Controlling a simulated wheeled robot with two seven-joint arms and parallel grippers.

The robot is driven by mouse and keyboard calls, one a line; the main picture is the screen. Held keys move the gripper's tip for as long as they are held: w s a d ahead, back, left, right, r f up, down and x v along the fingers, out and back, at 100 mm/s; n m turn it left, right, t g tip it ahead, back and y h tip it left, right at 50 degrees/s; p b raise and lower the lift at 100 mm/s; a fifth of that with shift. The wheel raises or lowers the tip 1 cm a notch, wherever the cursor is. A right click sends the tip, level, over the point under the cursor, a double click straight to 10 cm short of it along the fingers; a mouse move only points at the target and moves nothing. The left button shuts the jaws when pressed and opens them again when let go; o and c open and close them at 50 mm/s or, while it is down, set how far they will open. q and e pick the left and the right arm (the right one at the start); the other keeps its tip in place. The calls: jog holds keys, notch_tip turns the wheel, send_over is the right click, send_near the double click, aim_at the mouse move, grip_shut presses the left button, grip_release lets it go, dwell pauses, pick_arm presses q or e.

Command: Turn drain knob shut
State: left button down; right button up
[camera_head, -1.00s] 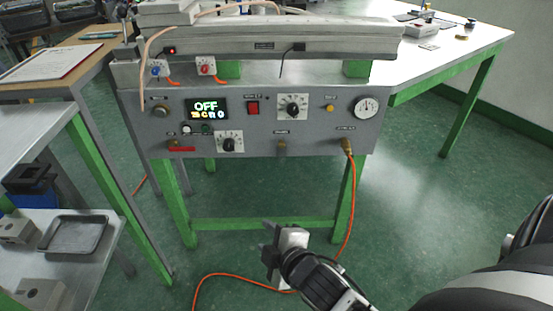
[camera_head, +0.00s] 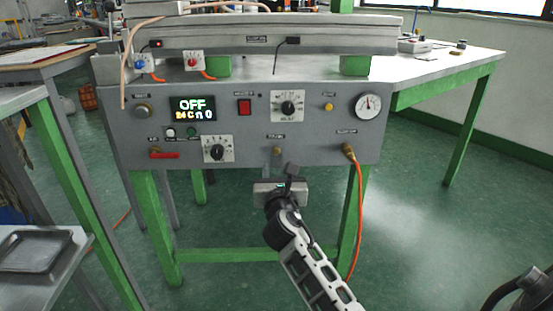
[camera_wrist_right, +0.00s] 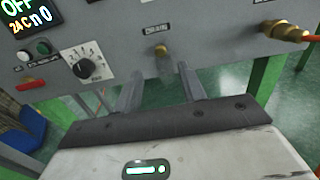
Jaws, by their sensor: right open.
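A small brass knob (camera_head: 277,151), which I take to be the drain knob, sits low in the middle of the grey machine panel (camera_head: 320,135). My right gripper (camera_head: 284,176) is just below and in front of the knob, with fingers pointing at the panel. In the wrist view the right gripper (camera_wrist_right: 158,82) is open and empty, apart from the knob. My left gripper is not in view.
A brass fitting (camera_head: 348,150) with an orange hose (camera_head: 358,215) is right of the knob. A black dial (camera_head: 217,149), a red lever (camera_head: 164,155) and a display reading OFF (camera_head: 193,109) are left. Green legs (camera_head: 349,215) stand below; open floor lies between them.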

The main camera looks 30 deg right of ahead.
aim_at(276, 152)
jog(key=b+x, duration=0.2)
jog(key=x, duration=0.5)
jog(key=shift+w+d+f, duration=0.1)
jog(key=shift+w+d, duration=0.15)
jog(key=shift+w, duration=0.05)
jog(key=shift+w+d+b, duration=0.25)
jog(key=shift+w+b, duration=0.1)
jog(key=shift+w, duration=0.15)
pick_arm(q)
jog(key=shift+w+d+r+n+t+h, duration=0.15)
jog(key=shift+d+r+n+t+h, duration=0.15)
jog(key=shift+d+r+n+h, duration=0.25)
pick_arm(e)
grip_shut()
